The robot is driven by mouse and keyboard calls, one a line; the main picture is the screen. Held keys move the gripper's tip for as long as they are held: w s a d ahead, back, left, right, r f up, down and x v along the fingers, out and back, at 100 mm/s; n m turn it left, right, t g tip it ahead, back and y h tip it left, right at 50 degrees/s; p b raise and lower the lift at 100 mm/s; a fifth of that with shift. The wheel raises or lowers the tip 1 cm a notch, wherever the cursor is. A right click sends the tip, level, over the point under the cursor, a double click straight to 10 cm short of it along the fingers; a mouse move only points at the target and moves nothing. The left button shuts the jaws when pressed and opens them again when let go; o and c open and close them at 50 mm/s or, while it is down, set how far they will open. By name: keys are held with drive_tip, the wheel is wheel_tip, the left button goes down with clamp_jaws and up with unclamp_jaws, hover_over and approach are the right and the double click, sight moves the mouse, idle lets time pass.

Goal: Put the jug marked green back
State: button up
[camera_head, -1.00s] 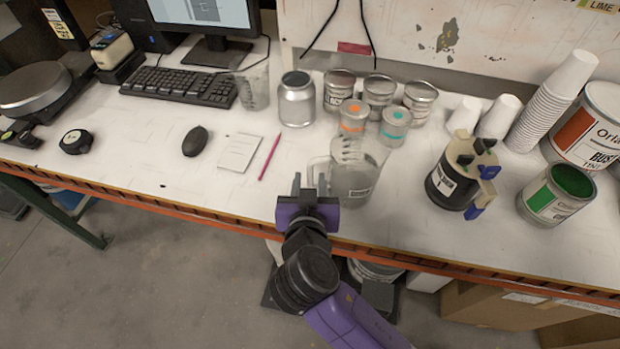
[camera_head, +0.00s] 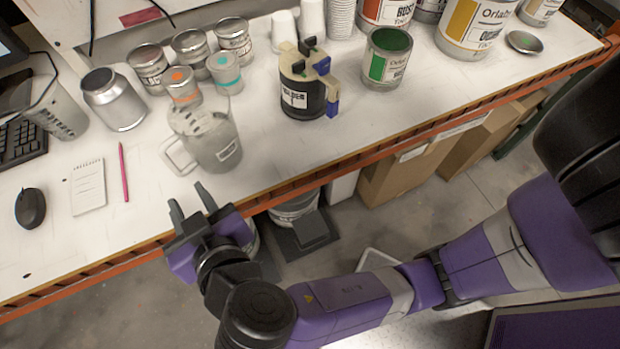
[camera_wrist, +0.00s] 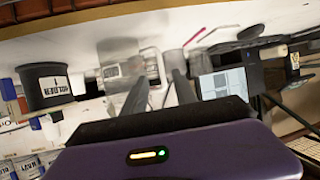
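A clear jug (camera_head: 217,148) with a white label and a handle on its left stands near the table's front edge. Its label is too small to read, so I cannot tell whether it is marked green. My gripper (camera_head: 190,204) is open and empty, just in front of the jug at the table edge and not touching it. In the wrist view my gripper (camera_wrist: 160,92) shows two spread fingers with nothing between them. The jug (camera_wrist: 118,60) appears just beyond them, upside down in that picture.
A black holder pot (camera_head: 304,98) and an open green paint can (camera_head: 386,60) stand to the right. A notepad (camera_head: 87,187) lies left; the table between jug and pot is clear.

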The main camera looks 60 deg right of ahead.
drive_tip(key=s+d+f+n+y, duration=0.5)
drive_tip(key=s+f+n, duration=0.1)
drive_tip(key=s+f, duration=0.35)
drive_tip(key=s+d+r+t, duration=0.1)
drive_tip(key=s+r, duration=0.2)
drive_tip(key=s, duration=0.4)
drive_tip(key=s+d+r+m+t, duration=0.1)
drive_tip(key=s+d+r, duration=0.1)
drive_tip(key=s+r, duration=0.2)
drive_tip(key=s, duration=0.3)
drive_tip(key=shift+s+d+r+y, duration=0.2)
drive_tip(key=shift+s+y, duration=0.1)
drive_tip(key=shift+s, duration=0.05)
